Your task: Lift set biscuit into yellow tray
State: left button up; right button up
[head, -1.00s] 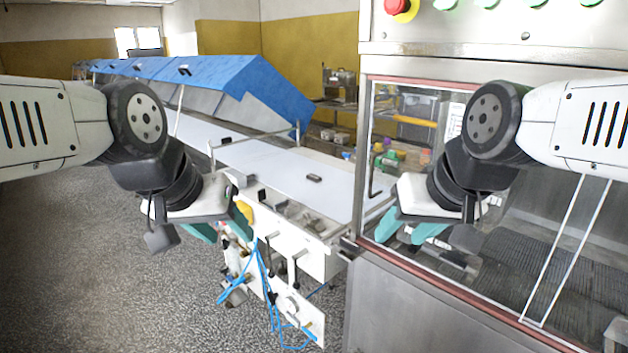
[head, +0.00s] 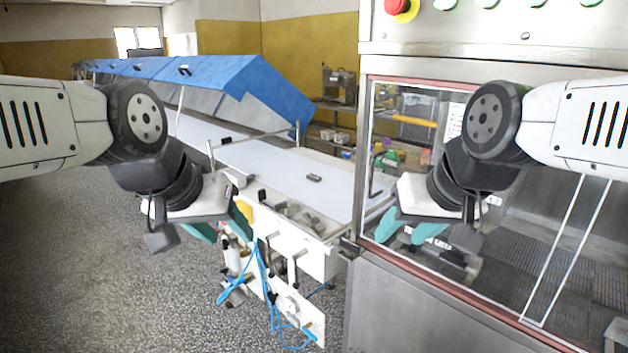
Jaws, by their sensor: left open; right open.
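A small dark oblong piece (head: 314,178) lies on the white conveyor surface (head: 275,168); it is too small to tell whether it is the set biscuit. A yellow patch (head: 244,209) shows beside my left gripper, partly hidden by it; I cannot tell whether it is the yellow tray. My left gripper (head: 221,227), with teal fingers, is open and empty in front of the conveyor's near left side. My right gripper (head: 409,229) is open and empty in front of the glazed cabinet. Both are apart from the dark piece, which lies between them and farther back.
The steel cabinet (head: 420,300) with red-framed glass stands at the right, close to my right gripper. The conveyor runs to the back left under blue covers (head: 220,78). Blue hoses (head: 268,295) and levers hang at its near end. Open speckled floor (head: 100,260) lies at the left.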

aim_at(311, 177)
jog(key=i+j, duration=0.3)
jog(key=i+j+z, duration=0.1)
jog(key=i+j, duration=0.2)
jog(key=j, duration=0.15)
jog(key=i+j, duration=0.3)
jog(key=i+j+z, duration=0.1)
jog(key=i+j, duration=0.15)
jog(key=j, duration=0.25)
jog(key=i+j, duration=0.3)
jog(key=j+z, duration=0.05)
jog(key=j, duration=0.05)
